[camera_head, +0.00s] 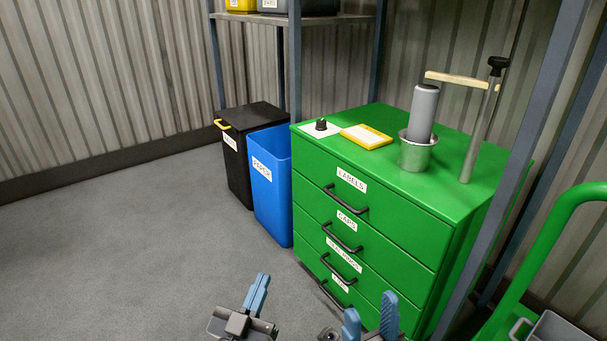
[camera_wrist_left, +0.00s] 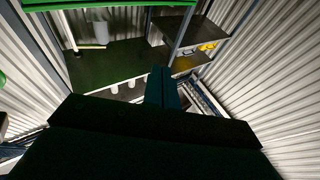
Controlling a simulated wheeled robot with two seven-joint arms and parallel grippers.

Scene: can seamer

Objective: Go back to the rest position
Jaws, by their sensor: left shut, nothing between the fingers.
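My left gripper (camera_head: 258,288) is at the bottom of the head view, over the grey floor, in front of the green cabinet. Its blue fingers are together and hold nothing. In the left wrist view its dark teal fingers (camera_wrist_left: 161,88) also show together and empty. My right gripper (camera_head: 371,316) is at the bottom edge, further right, in front of the cabinet's lower drawers. Its two blue fingers are apart with nothing seen between them. Neither gripper appears to touch anything.
The green drawer cabinet (camera_head: 392,218) stands close at the right, bearing the can seamer (camera_head: 420,130) and a yellow-edged tray (camera_head: 366,137). A blue bin (camera_head: 272,190) and a black bin (camera_head: 240,165) stand left of it. A green rail (camera_head: 545,245) is at far right. Floor at left is free.

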